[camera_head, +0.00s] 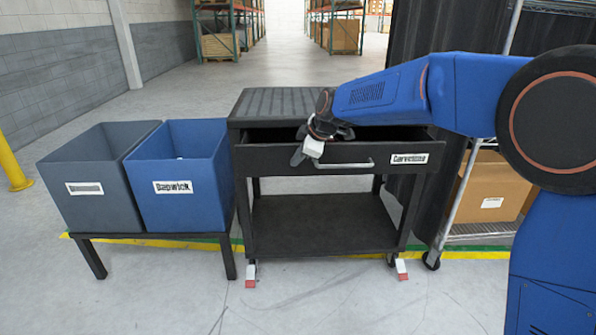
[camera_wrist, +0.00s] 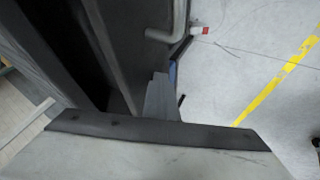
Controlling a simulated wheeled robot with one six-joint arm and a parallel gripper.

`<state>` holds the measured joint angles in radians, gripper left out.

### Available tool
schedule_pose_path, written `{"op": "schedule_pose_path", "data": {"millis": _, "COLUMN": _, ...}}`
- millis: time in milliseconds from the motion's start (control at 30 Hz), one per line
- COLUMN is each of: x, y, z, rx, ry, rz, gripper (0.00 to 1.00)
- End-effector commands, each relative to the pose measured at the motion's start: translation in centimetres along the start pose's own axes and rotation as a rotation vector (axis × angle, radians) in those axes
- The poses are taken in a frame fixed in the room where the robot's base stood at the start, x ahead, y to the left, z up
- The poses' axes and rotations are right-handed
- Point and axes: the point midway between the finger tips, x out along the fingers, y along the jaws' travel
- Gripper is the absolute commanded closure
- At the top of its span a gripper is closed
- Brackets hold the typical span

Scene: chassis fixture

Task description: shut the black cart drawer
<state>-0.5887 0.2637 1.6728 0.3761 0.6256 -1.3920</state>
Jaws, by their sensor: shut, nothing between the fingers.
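The black cart (camera_head: 322,222) stands in the middle of the head view, with its drawer (camera_head: 270,160) pulled open; a dark gap shows behind the drawer front. A silver bar handle (camera_head: 345,165) runs across the front, beside a white label. My gripper (camera_head: 307,153) is shut and empty at the drawer front, by the handle's left end. In the wrist view the gripper finger (camera_wrist: 160,98) lies close against the drawer front (camera_wrist: 122,45), with the handle (camera_wrist: 165,34) just beyond. I cannot tell whether it touches. The drawer's inside is mostly hidden.
A grey bin (camera_head: 95,195) and a blue bin (camera_head: 180,200) stand on a low black stand left of the cart. A wire rack with a cardboard box (camera_head: 492,185) is at the right. Open floor lies in front of the cart.

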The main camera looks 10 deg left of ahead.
Motion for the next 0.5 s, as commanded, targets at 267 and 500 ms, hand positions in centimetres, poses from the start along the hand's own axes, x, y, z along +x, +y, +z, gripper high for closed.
{"op": "schedule_pose_path", "data": {"millis": 267, "x": 3.7, "y": 6.6, "z": 0.1, "rx": 0.002, "ry": -0.001, "rz": 0.000, "gripper": 1.00}}
{"op": "schedule_pose_path", "data": {"millis": 500, "x": 5.6, "y": 10.4, "z": 0.0, "rx": 0.001, "ry": 0.000, "rz": 0.000, "gripper": 1.00}}
